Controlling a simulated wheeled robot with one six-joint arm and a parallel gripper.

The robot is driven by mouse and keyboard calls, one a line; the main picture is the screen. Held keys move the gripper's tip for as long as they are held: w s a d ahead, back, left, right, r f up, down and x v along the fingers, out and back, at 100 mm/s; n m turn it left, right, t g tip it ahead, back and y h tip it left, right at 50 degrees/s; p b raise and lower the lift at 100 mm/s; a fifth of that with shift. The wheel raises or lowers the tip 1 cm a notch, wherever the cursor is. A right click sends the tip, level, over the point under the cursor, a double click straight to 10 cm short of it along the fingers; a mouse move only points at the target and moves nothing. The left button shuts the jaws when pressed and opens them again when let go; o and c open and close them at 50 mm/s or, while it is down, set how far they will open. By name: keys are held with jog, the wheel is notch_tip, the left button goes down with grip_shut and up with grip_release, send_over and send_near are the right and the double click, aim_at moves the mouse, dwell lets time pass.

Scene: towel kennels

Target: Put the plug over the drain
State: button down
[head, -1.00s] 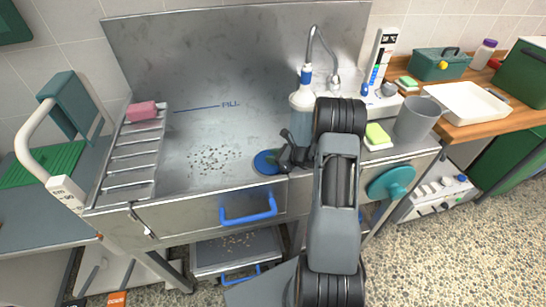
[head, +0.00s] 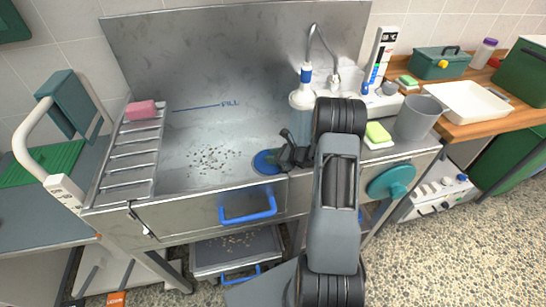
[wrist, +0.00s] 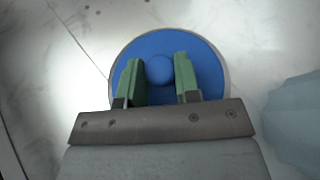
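The plug (head: 265,162) is a blue disc with a round knob, lying flat on the steel tub top near its front edge. The wrist view shows the plug (wrist: 160,46) from above with a pale ring around part of its rim. My gripper (head: 286,158) is right at it. In the wrist view my gripper (wrist: 160,72) has its two green fingers on either side of the knob, close to it. I cannot tell whether they press on it. No drain opening shows; what lies under the disc is hidden.
Dark specks (head: 207,158) lie left of the plug. A slatted rack (head: 131,150) with a pink sponge (head: 141,110) is at the left. A bottle (head: 302,122), a yellow-green sponge (head: 377,132) and a grey cup (head: 416,119) stand to the right. The steel between rack and plug is otherwise clear.

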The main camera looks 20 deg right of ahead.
jog(key=c, duration=0.8)
grip_release()
jog(key=shift+o, duration=0.2)
jog(key=shift+w+r+p, duration=0.1)
jog(key=shift+r+p, duration=0.5)
jog(key=shift+p, duration=0.25)
jog(key=s+a+r+m+t+h+p, duration=0.1)
jog(key=s+a+r+m+h+p, duration=0.1)
jog(key=r+p, duration=0.6)
jog(key=s+a+r+m+t+h+p, duration=0.1)
jog(key=r+p, duration=0.7)
jog(key=r, duration=1.3)
jog(key=shift+s+a+r+m+h, duration=0.35)
jog(key=shift+a+m+h, duration=0.25)
jog(key=shift+a+m, duration=0.15)
jog(key=shift+f, duration=0.1)
